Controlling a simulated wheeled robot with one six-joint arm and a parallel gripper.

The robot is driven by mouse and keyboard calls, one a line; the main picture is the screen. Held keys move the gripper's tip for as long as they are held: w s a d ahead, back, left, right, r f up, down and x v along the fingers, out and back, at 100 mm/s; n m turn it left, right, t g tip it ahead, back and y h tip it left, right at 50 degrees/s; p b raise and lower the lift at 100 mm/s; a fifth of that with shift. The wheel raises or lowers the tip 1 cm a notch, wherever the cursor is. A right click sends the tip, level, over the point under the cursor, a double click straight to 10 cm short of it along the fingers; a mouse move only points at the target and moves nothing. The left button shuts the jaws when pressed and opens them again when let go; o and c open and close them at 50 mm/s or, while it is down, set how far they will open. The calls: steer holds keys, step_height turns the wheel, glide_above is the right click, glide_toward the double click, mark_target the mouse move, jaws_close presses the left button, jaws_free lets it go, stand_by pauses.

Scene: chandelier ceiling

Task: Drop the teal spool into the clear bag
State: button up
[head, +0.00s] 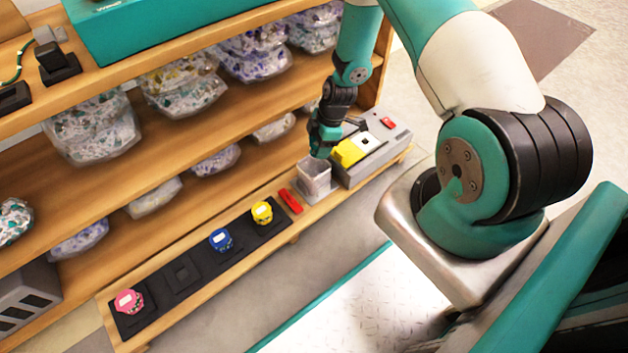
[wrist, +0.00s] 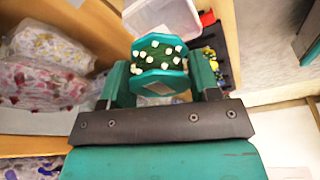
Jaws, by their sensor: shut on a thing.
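My gripper (head: 324,145) is shut on the teal spool (wrist: 160,62), which sits between the two fingers in the wrist view, with white bits on its dark green side. In the head view the spool is hard to tell from the teal fingers. The clear bag (head: 313,181) stands open on the low ledge, just below the gripper in the head view. The bag also shows in the wrist view (wrist: 162,16), beyond the spool, which hides part of it.
A black tray (head: 148,303) on the ledge holds a pink spool (head: 129,301), a blue spool (head: 221,240) and a yellow spool (head: 262,212); one slot is empty. A red item (head: 290,201) lies beside the bag. A grey machine (head: 376,158) stands right of it. Filled bags line the shelves.

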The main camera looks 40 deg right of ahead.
steer(key=o, duration=1)
steer(key=shift+o, duration=0.2)
steer(key=p+v, duration=0.6)
steer(key=v, duration=1.1)
steer(key=shift+r+p, duration=0.15)
steer(key=shift+p, duration=0.25)
